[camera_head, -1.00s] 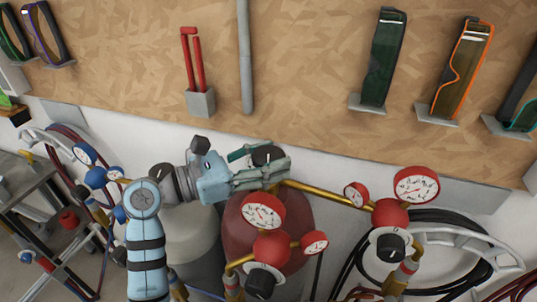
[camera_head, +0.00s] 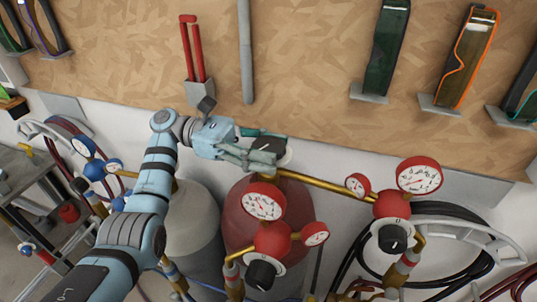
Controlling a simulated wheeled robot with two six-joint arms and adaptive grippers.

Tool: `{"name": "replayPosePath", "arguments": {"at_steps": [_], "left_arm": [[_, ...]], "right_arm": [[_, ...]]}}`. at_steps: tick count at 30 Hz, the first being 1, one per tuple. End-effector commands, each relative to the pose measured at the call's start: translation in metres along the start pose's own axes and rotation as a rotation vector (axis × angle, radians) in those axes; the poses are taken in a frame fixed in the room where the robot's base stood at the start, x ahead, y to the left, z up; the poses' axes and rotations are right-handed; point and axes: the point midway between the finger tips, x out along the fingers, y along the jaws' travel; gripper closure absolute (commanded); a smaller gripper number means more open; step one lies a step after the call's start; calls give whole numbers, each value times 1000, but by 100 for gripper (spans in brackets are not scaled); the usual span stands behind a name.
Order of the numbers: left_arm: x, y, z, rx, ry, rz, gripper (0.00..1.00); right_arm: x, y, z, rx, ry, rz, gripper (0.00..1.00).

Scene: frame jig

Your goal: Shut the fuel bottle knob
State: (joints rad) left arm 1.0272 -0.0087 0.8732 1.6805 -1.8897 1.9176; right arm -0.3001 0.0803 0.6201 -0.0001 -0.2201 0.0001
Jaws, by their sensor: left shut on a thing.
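The red fuel bottle (camera_head: 238,200) stands against the wall in the head view, partly behind gauges and my left arm. A black knob (camera_head: 270,146) with a pale rim sits at its top, where a brass pipe (camera_head: 318,186) begins. My left gripper (camera_head: 268,158) reaches in from the left and is shut on the knob; its fingers partly hide it. The knob's exact turn is hard to tell. My right gripper is out of view.
A regulator with red gauges (camera_head: 263,201) and a black knob (camera_head: 262,275) stands in front of the bottle. Another regulator (camera_head: 391,205) is at right. A grey bottle (camera_head: 192,225) stands beside the red one.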

Motion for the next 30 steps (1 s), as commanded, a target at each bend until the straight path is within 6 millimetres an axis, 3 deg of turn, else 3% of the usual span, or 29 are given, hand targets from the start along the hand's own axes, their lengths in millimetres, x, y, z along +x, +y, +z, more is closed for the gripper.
{"name": "replayPosePath", "arguments": {"at_steps": [6, 22, 23, 24, 26, 30], "left_arm": [[0, 0, -2, 0, 0, -73, 78], [0, 0, -2, -4, 3, -96, 78], [0, 0, -2, -4, 3, -96, 45], [0, 0, -2, -4, 3, -96, 39], [0, 0, -2, -4, 3, -96, 29], [0, 0, -1, -3, 2, -95, 29]], "right_arm": [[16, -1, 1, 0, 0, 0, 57], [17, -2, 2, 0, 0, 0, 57], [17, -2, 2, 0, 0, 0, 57], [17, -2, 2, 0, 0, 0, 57], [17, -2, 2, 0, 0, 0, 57], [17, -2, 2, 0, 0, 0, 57]]}}
